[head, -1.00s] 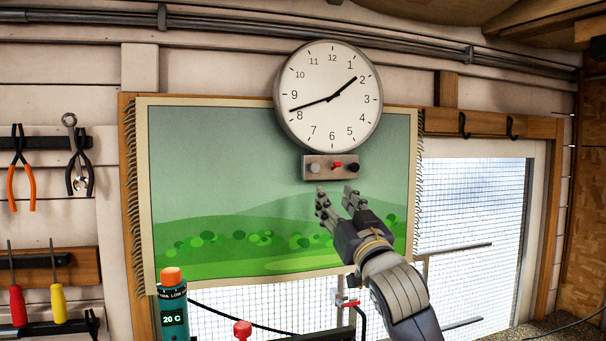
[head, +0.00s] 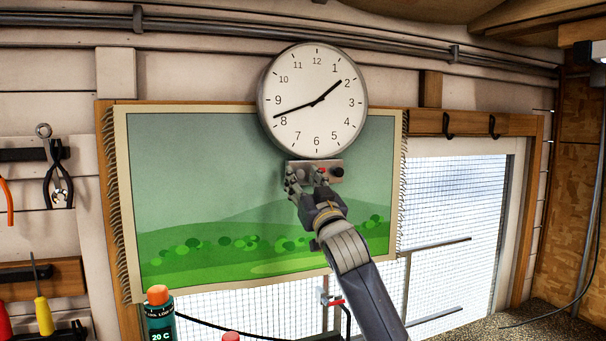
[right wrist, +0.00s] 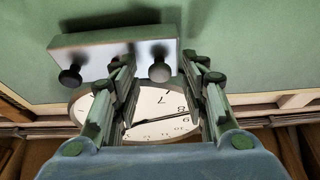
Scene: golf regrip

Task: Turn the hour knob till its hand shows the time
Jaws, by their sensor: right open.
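The round white clock (head: 312,135) hangs on the wall; its short hand points just short of 2 and its long hand between 8 and 9. Below it is a small grey control box (head: 333,181) with a black knob (head: 337,172) at right and a red switch (head: 322,170) in the middle. My right gripper (head: 306,182) is open in front of the box's left part and partly covers it. In the right wrist view, upside down, a light grey knob (right wrist: 160,72) sits between the open fingers, and the dark knob (right wrist: 70,75) is outside them. No label shows which knob is for hours. My left gripper is out of view.
A green landscape hanging (head: 200,180) covers the wall behind the box. A meshed window (head: 460,220) is at right. Pliers (head: 58,180) hang at left, and a teal bottle (head: 160,315) stands low in front. Space around the box is free.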

